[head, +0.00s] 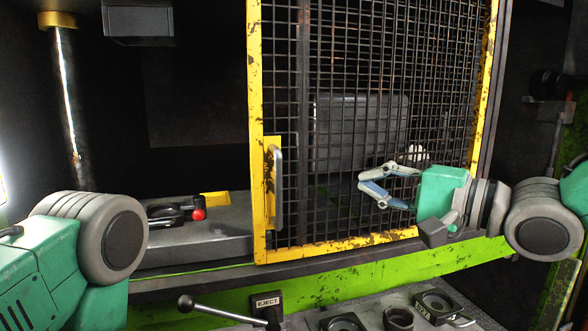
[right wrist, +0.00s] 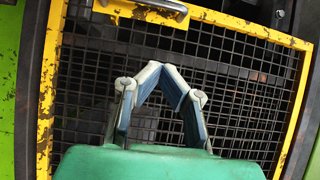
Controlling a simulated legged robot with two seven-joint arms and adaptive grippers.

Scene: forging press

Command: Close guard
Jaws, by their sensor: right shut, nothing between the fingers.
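The guard (head: 256,100) is a yellow-framed black mesh panel in front of the right part of the press opening. The left part of the opening is uncovered. A grey vertical handle (head: 278,188) sits on a yellow plate at the guard's left edge. My right gripper (head: 362,180) is shut and empty in front of the mesh, right of the handle and apart from it. In the right wrist view my right gripper (right wrist: 157,68) has its fingertips together before the mesh guard (right wrist: 46,100). My left arm shows at the lower left, but its gripper is out of view.
A dark tool with a red ball (head: 198,214) lies on the grey press bed (head: 225,240) in the uncovered part. An EJECT lever (head: 187,303) stands at the front below. Round and square dies (head: 398,318) sit on the lower shelf. A shiny column (head: 68,100) stands at the left.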

